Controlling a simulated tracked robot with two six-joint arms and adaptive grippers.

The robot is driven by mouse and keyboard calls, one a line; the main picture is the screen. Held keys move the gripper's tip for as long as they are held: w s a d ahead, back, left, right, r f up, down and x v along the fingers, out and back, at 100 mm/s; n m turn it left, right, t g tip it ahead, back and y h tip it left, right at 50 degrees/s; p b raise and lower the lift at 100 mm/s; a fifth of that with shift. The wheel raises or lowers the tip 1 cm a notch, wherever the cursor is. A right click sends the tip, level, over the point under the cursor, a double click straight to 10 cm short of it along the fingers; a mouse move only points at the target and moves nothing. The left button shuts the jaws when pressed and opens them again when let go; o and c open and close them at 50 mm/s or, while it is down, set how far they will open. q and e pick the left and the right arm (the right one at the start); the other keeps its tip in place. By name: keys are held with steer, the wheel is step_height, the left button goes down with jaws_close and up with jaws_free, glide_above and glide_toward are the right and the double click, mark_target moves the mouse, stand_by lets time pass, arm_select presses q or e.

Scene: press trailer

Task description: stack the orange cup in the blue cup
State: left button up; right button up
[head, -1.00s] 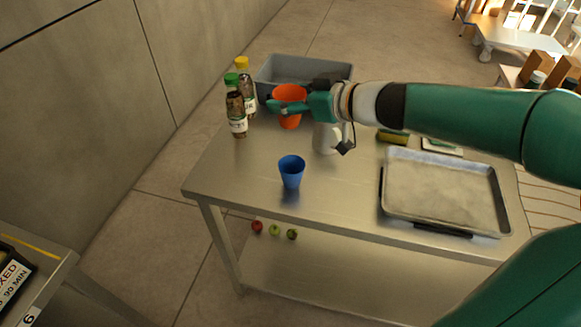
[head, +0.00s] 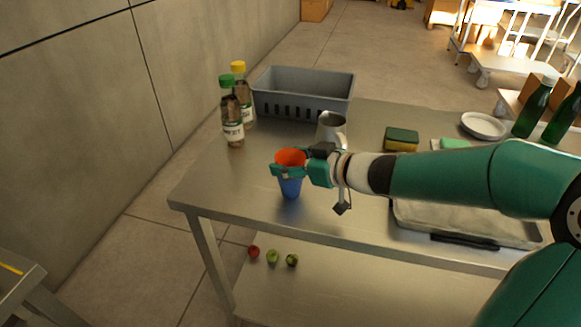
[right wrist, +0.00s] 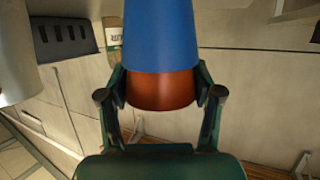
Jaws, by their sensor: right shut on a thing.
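The orange cup (head: 290,156) is upright, its rim showing above my right gripper (head: 287,172). The right gripper is shut on the orange cup, with a finger across its front. The blue cup (head: 291,189) stands on the steel table directly below, and the orange cup's lower part is hidden inside it. In the right wrist view, which looks upside down, the orange cup (right wrist: 162,91) shows between the fingers as a band beside the blue cup (right wrist: 160,40). I cannot tell whether the orange cup is fully seated. My left gripper is not in view.
A metal pitcher (head: 331,129) stands just behind the right gripper. Two bottles (head: 232,120) and a grey basket (head: 304,94) stand at the back left. A sponge (head: 401,139) and a tray (head: 470,222) lie to the right. The table's left front is clear.

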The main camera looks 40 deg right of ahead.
steer(key=o, duration=0.9)
steer(key=shift+o, duration=0.2)
steer(key=shift+r, duration=0.1)
steer(key=shift+s+d+r, duration=0.1)
steer(key=shift+s, duration=0.15)
steer(key=p+v, duration=0.3)
steer(key=v, duration=0.8)
steer(key=shift+s+p, duration=0.25)
steer(key=shift+p, duration=0.05)
